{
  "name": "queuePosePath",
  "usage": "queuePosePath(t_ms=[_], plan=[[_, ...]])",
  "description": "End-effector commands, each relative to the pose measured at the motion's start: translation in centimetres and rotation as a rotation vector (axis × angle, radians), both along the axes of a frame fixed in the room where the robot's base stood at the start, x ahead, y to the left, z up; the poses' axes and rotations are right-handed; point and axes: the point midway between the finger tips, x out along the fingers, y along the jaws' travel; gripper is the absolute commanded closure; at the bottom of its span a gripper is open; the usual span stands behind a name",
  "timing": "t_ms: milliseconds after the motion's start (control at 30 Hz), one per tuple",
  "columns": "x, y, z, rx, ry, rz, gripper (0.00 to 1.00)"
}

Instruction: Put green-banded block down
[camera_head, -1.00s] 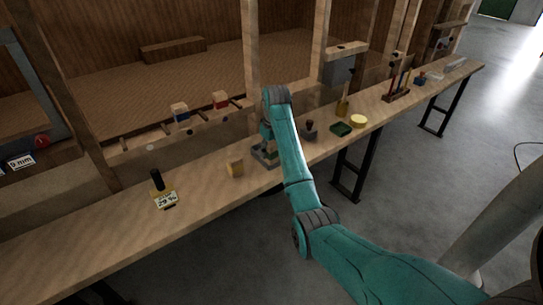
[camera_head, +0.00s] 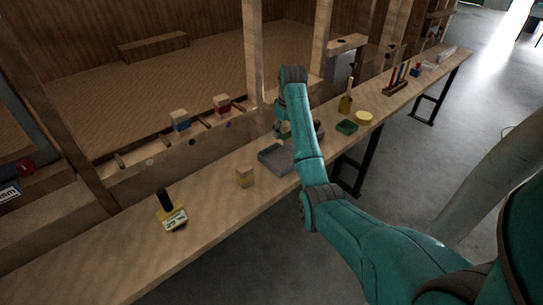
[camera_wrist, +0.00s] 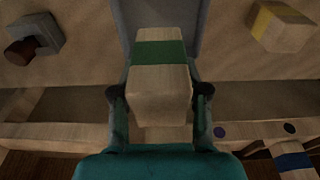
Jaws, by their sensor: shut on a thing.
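My gripper (camera_wrist: 160,95) is shut on the green-banded block (camera_wrist: 160,52), a pale wooden block with a green stripe, in the wrist view. In the head view the block (camera_head: 284,128) is mostly hidden by my arm. It is held above the bench near the far right side of a shallow grey tray (camera_head: 268,161). Part of the tray also shows behind the block in the wrist view (camera_wrist: 186,14). I cannot tell the exact gap between block and tray.
A yellow-banded block (camera_head: 244,177) stands left of the tray on the bench. A black-handled yellow item (camera_head: 171,214) is farther left. Blue-banded (camera_head: 180,121) and red-banded (camera_head: 222,104) blocks sit on a rail behind. A green dish (camera_head: 346,127) and yellow disc (camera_head: 364,118) lie right.

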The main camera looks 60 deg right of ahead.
Motion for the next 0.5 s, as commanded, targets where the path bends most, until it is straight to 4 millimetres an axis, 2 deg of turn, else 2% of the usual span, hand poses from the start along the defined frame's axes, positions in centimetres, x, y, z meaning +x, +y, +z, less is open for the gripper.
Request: queuePosePath(t_ms=[167,333,500], plan=[[-0.1,0.0,-1.3,0.002,0.002,-0.001,0.93],[-0.1,0.0,-4.0,0.002,0.002,-0.001,0.93],[0.0,0.0,-5.7,0.000,0.000,-0.001,0.93]])
